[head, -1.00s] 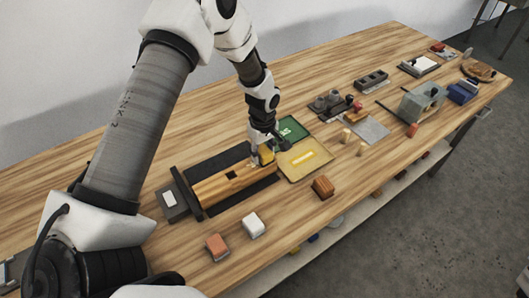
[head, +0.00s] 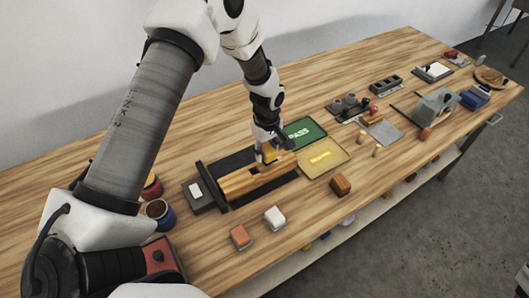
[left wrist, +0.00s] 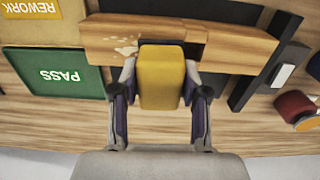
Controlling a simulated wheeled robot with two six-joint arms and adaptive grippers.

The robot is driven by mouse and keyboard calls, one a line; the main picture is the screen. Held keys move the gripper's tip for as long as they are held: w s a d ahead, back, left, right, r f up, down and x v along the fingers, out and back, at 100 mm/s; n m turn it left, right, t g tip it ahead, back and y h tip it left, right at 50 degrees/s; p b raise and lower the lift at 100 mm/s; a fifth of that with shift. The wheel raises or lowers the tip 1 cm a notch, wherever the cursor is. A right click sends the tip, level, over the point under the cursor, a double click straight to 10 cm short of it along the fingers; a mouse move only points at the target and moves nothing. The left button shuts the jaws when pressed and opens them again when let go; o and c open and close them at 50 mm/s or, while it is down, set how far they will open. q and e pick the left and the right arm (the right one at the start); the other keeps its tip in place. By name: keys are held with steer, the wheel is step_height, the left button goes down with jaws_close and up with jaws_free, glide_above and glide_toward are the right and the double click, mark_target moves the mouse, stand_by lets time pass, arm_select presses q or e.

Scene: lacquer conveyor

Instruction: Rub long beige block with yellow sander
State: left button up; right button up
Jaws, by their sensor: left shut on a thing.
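The long beige block (head: 240,184) lies in a dark holder on the bench, with a dark end stop at its left end. In the left wrist view the block (left wrist: 238,46) runs across the top, with whitish specks on its surface. My left gripper (head: 270,149) is shut on the yellow sander (left wrist: 162,77), its fingers on both sides. The sander also shows in the head view (head: 269,154), over the right half of the block. It looks to be at the block's surface; exact contact is hidden. My right gripper is not in view.
A green PASS tray (head: 301,133) and a yellow REWORK tray (head: 323,158) lie right of the holder. A brown block (head: 340,185), a white block (head: 274,218) and an orange block (head: 240,237) stand in front. Paint pots (head: 159,212) stand near my left arm.

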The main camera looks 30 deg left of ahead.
mark_target(266, 148)
arm_select(q)
steer(key=shift+w+r+p, duration=0.1)
steer(key=shift+r+p, duration=0.2)
steer(key=shift+r, duration=0.35)
steer(key=shift+s+a+r+p, duration=0.1)
steer(key=shift+s+r+p, duration=0.1)
steer(key=shift+r+p, duration=0.85)
steer(key=shift+r, duration=0.55)
steer(key=shift+w, duration=0.1)
